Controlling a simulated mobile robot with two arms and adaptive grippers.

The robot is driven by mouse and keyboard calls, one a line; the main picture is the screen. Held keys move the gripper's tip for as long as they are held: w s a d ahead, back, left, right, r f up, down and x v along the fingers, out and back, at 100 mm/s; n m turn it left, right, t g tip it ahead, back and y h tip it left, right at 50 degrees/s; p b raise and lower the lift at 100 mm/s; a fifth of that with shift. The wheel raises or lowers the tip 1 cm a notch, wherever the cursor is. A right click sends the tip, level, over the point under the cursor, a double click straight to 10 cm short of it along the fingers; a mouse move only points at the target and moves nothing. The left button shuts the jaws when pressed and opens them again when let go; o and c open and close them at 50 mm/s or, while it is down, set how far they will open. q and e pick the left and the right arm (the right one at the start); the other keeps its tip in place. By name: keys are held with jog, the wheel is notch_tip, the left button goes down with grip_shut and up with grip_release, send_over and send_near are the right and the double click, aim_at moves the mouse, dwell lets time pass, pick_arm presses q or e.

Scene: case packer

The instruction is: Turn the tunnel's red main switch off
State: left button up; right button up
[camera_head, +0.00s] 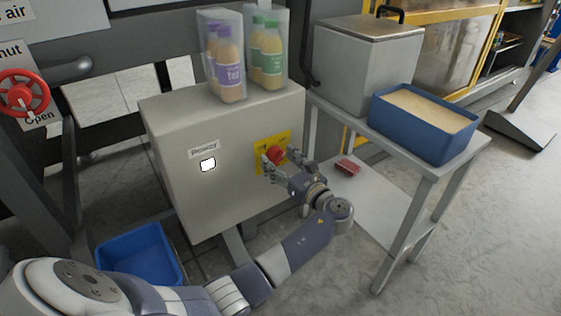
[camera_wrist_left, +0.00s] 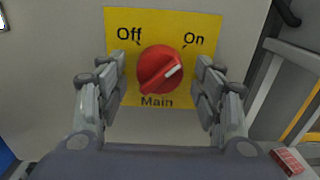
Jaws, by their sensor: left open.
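The red main switch (camera_head: 276,154) sits on a yellow plate on the side of a grey cabinet (camera_head: 232,180). In the left wrist view the round red switch (camera_wrist_left: 158,72) has a white line toward its right, tilted up toward "On". "Off" is printed at upper left and "Main" below. My left gripper (camera_head: 279,170) is at the switch; in its wrist view the open fingers (camera_wrist_left: 160,92) stand left and right of the knob, with gaps on both sides. I cannot tell how far the fingertips are from the plate. My right gripper is not in view.
Wrapped bottle packs (camera_head: 243,55) stand on the cabinet. To the right is a table with a grey box (camera_head: 360,65) and a blue bin (camera_head: 430,137). A red object (camera_head: 347,167) lies on the lower shelf. A blue tray (camera_head: 140,256) is on the floor.

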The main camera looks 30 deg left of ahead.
pick_arm(q)
jog(key=shift+c, duration=0.5)
jog(key=c, duration=1)
jog(key=shift+o, duration=0.2)
